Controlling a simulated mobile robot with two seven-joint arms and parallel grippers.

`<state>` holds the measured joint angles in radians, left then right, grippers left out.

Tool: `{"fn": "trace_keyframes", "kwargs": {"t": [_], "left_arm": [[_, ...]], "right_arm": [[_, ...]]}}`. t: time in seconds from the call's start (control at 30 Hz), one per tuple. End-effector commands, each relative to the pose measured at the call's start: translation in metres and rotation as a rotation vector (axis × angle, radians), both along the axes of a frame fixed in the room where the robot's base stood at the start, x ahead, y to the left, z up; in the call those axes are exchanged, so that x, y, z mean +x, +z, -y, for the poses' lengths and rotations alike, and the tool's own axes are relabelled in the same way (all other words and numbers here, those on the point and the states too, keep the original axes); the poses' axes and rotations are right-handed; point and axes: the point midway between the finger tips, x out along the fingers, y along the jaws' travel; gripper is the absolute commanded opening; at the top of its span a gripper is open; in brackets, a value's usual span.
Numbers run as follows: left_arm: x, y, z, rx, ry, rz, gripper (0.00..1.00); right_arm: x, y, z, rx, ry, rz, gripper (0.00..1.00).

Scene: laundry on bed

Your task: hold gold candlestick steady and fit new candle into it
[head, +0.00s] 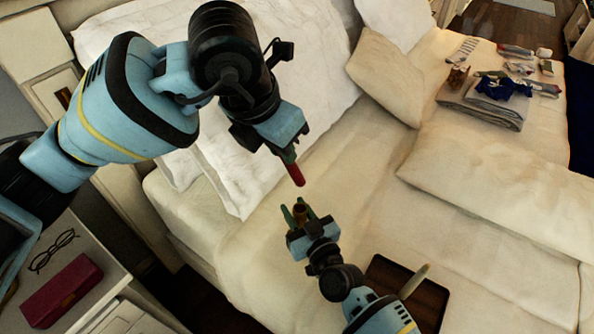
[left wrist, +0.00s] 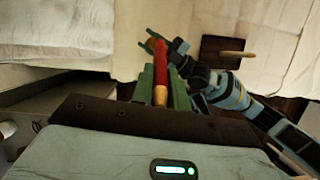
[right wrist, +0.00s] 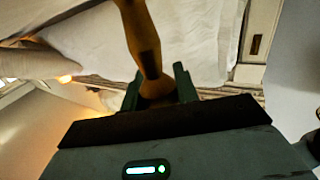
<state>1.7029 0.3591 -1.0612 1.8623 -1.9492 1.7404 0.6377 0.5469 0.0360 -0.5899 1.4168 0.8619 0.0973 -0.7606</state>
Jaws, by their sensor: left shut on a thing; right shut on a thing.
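A red candle (head: 298,175) is held in my left gripper (head: 288,156), sticking out of the fingertips and slanting down. In the left wrist view the red candle (left wrist: 159,65) is between the green fingers. The gold candlestick (head: 300,215) is between the green fingers of my right gripper (head: 298,208), below the candle in the head view. In the right wrist view the candlestick (right wrist: 138,30) extends up from between the shut fingers, its lower part hidden by the gripper. Candle and candlestick appear apart, with a small gap between them in the head view.
A dark brown tray (head: 432,305) with a pale stick-like piece (head: 414,282) lies beside my right arm. Pillows (head: 388,78) and folded laundry (head: 485,105) are on the bed. A nightstand at lower left bears glasses (head: 52,252) and a red case (head: 62,290).

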Motion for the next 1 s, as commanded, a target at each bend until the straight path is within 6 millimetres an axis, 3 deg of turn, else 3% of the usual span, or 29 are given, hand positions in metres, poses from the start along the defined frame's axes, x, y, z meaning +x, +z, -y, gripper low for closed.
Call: {"fn": "trace_keyframes", "kwargs": {"t": [0.17, 0.7, 1.0], "left_arm": [[0.004, -0.002, 0.004, 0.02, 0.038, -0.021, 0.0], [0.033, -0.016, 0.031, 0.161, 0.45, -0.283, 0.0], [0.035, -0.018, 0.032, 0.169, 0.49, -0.312, 0.0]], "right_arm": [[0.0, 0.0, 0.0, 0.0, 0.0, 0.0, 0.02], [0.0, 0.0, 0.0, 0.0, 0.0, 0.0, 0.02], [0.0, 0.0, 0.0, 0.0, 0.0, 0.0, 0.02]]}}
